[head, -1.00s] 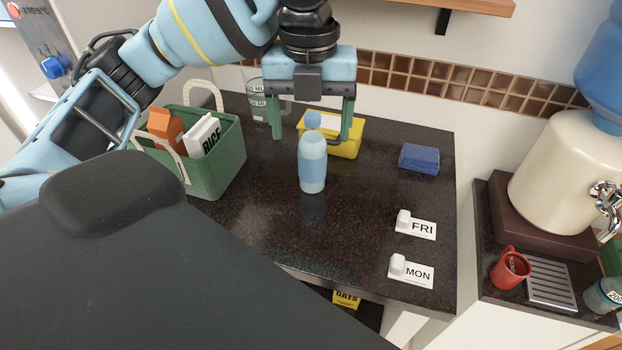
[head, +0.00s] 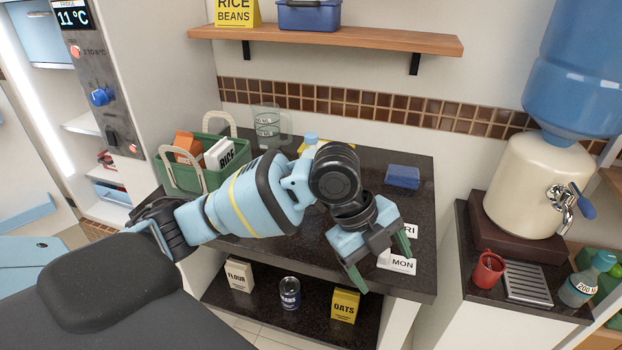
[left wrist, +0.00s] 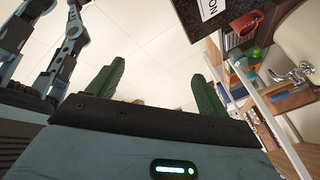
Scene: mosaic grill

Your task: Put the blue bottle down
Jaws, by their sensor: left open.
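The blue bottle (head: 310,137) stands on the dark countertop (head: 420,180); in the head view only its light-blue top shows, and my left arm hides the rest. My left gripper (head: 385,275) is open and empty, in front of the MON card near the counter's front right, well away from the bottle. In the left wrist view its two green fingers (left wrist: 157,90) are spread with nothing between them. The bottle is not seen in the left wrist view. My right gripper is not in view.
A green basket (head: 238,168) with a rice box stands at the back left, beside a clear pitcher (head: 268,122). A blue sponge-like block (head: 403,177) lies at the right. The MON card (head: 402,265) is close behind the gripper. A lower shelf holds an oats box (head: 344,305).

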